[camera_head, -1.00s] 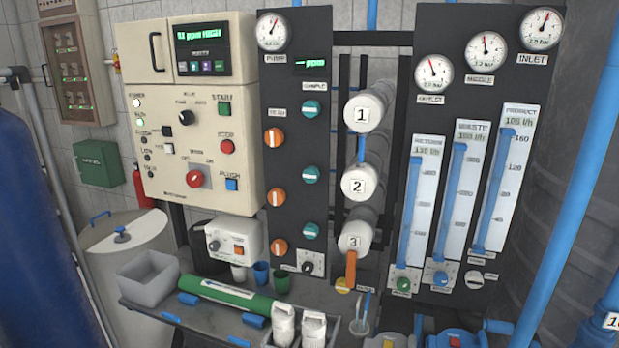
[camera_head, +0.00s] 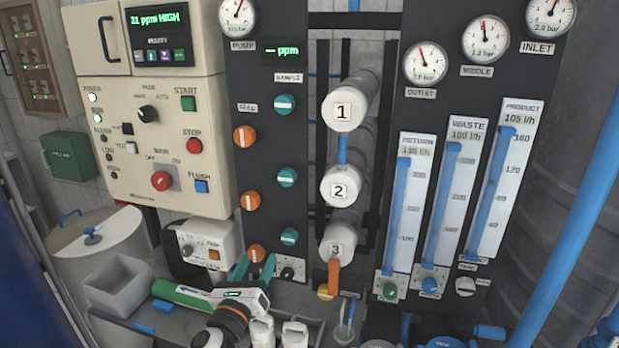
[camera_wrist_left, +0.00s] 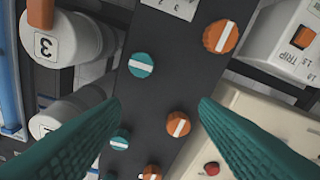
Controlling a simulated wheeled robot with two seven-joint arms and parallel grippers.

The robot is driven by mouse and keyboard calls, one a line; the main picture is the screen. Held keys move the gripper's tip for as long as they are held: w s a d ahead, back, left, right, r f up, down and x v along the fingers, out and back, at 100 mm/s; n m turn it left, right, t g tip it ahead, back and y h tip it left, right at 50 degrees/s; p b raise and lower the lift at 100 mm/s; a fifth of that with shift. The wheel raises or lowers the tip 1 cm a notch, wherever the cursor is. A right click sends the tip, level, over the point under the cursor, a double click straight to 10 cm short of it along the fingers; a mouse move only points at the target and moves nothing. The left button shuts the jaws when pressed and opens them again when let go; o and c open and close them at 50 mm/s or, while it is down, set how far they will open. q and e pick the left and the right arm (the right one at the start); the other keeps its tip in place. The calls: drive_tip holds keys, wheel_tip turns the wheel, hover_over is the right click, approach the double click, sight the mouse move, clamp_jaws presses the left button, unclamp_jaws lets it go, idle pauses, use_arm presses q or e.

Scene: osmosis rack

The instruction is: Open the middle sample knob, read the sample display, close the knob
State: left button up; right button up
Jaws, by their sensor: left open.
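The middle teal sample knob (camera_head: 287,177) sits in the right column of the dark panel, its white bar roughly horizontal. It also shows in the left wrist view (camera_wrist_left: 120,140), close to one finger. The upper (camera_head: 284,104) and lower (camera_head: 289,237) teal knobs also have horizontal bars. The sample display (camera_head: 282,50) above them reads "-- ppm". My left gripper (camera_head: 252,268) is open and empty, with teal fingers, in front of the panel's bottom and below the middle knob. In the left wrist view its fingers (camera_wrist_left: 160,105) are spread before the panel. My right gripper is out of view.
Orange feed knobs (camera_head: 245,136) stand left of the teal ones. White numbered cylinders (camera_head: 340,188) project at the right. A small white box (camera_head: 205,243), a grey bin (camera_head: 118,284) and white bottles (camera_head: 295,334) are low down near my left arm.

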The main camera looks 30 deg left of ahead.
sight(286, 181)
use_arm(q)
wheel_tip(286, 181, up, 11)
drive_tip(key=d+m+t+h, duration=0.2)
drive_tip(key=m+t, duration=0.1)
drive_tip(key=m, duration=0.5)
drive_tip(key=p+x, duration=0.4)
drive_tip(key=x, duration=0.7)
drive_tip(key=shift+w, duration=0.45)
drive_tip(key=shift+c, duration=0.3)
drive_tip(key=c, duration=0.9)
drive_tip(key=shift+c, duration=0.2)
